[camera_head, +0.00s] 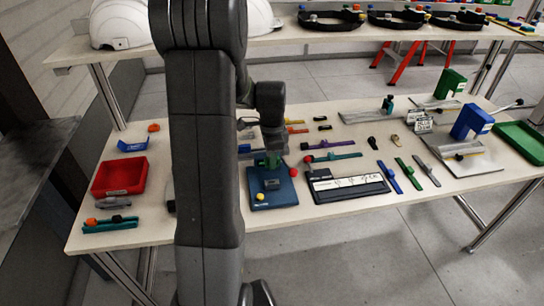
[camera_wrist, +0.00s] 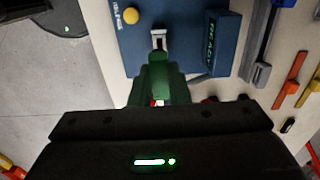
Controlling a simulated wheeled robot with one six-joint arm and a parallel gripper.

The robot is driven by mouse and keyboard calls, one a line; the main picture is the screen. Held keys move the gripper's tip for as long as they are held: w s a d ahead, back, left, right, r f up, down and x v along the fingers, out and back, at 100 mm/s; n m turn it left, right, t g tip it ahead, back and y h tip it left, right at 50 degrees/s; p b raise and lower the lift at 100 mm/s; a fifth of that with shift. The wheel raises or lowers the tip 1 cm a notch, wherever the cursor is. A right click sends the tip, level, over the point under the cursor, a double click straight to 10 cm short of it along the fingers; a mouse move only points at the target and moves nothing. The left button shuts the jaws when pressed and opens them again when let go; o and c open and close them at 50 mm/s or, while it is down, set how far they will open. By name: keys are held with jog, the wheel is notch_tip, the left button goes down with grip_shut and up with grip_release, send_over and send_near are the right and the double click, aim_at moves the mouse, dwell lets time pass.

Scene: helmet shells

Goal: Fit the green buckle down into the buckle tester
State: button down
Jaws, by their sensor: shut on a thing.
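The buckle tester (camera_head: 286,196) is a blue plate on the table with a yellow button, a red button and a small dark block. The wrist view shows its blue surface (camera_wrist: 180,12), a raised block with a green display and a light metal-like fitting (camera_wrist: 159,38). My gripper (camera_head: 271,153) points down over the tester's far part and is shut on the green buckle (camera_wrist: 158,75). The buckle's narrow end lies right by the fitting in the wrist view. Whether they touch is unclear. My gripper's fingertips are mostly hidden.
A dark-framed board (camera_head: 346,188) lies close right of the tester. Several coloured straps lie around it. A red bin (camera_head: 120,177) stands at the left. Blue (camera_head: 472,121) and green (camera_head: 450,83) stands and a green tray (camera_head: 522,141) are at the right.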

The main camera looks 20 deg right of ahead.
jog(key=shift+f+b, duration=1.35)
jog(key=shift+f, duration=0.9)
jog(key=shift+f+b, duration=1.1)
jog(key=shift+f, duration=0.45)
jog(key=c, duration=1.3)
grip_release()
jog(key=shift+r, duration=0.15)
notch_tip(320, 180, up, 14)
jog(key=shift+f, duration=0.2)
notch_tip(320, 180, down, 14)
jog(key=shift+r, duration=0.4)
